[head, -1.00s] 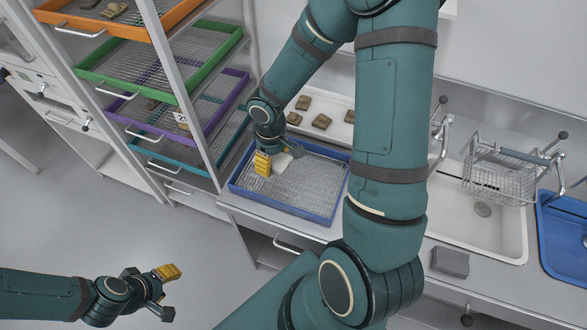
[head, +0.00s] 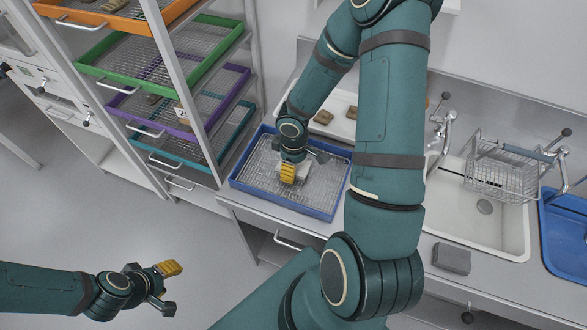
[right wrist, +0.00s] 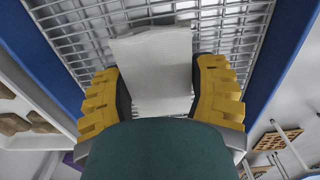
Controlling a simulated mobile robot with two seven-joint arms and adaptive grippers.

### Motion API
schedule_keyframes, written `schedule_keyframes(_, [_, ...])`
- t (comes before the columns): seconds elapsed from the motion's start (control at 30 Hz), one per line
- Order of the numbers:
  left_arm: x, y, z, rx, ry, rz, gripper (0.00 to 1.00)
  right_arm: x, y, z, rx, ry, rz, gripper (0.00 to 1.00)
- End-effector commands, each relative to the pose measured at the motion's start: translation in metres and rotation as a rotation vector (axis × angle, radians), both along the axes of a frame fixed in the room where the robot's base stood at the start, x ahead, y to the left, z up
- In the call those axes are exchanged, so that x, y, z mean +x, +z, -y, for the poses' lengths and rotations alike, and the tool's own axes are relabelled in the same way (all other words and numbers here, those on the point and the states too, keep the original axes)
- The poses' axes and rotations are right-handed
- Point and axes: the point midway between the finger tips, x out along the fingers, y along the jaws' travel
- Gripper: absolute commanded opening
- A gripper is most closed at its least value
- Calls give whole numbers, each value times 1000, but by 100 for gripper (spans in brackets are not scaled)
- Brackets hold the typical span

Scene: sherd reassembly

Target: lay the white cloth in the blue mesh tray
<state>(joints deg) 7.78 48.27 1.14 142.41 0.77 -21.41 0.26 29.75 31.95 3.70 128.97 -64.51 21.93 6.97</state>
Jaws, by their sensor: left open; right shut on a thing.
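The blue mesh tray (head: 245,186) stands on the counter left of the sink in the head view. Its wire mesh (right wrist: 228,30) fills the back of the right wrist view. My right gripper (head: 289,174) is inside the tray's outline. It is shut on the white cloth (right wrist: 155,65), a folded flat piece between its yellow fingers in the right wrist view. The cloth lies over the mesh there; I cannot tell whether it touches it. In the head view the gripper mostly hides the cloth. My left gripper (head: 168,288) is open and empty over the floor at lower left.
A rack at the left holds orange (head: 115,18), green (head: 150,75), purple and teal trays. A white tray with brown sherds (head: 323,118) stands behind the blue tray. The sink (head: 490,225), wire basket (head: 500,180), grey block (head: 451,258) and blue tub (head: 566,240) are at the right.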

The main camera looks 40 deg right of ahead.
Motion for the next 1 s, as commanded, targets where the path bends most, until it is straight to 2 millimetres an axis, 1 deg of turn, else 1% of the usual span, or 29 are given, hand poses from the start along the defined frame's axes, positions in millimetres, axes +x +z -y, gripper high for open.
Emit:
schedule_keyframes(0.03, [0, -4, 0, 0, 0, 0, 45, 0, -7, -1, 1, 1, 0, 29])
schedule_keyframes(0.1, [0, -5, 0, 1, 0, 0, 45, 0, -10, 0, 0, 1, 1, 29])
schedule_keyframes(0.37, [0, -4, 0, 1, 0, 1, 45, 1, -10, 0, 0, 0, 2, 29])
schedule_keyframes(0.53, [0, -9, 1, 1, -1, 0, 45, 0, -14, 0, 0, -1, 1, 29])
schedule_keyframes(0.57, [0, -8, 1, 1, -1, 0, 45, 0, -13, 0, 0, -1, 1, 75])
schedule_keyframes(0.6, [0, -8, 1, 1, -1, 0, 45, 0, -13, 0, 0, -1, 1, 89])
schedule_keyframes(0.63, [0, -8, 1, 1, -1, 0, 45, 0, -13, 0, 0, -1, 1, 95])
schedule_keyframes(1.0, [0, -5, 1, 1, -1, 0, 45, 0, -10, 0, 0, -1, 1, 95])
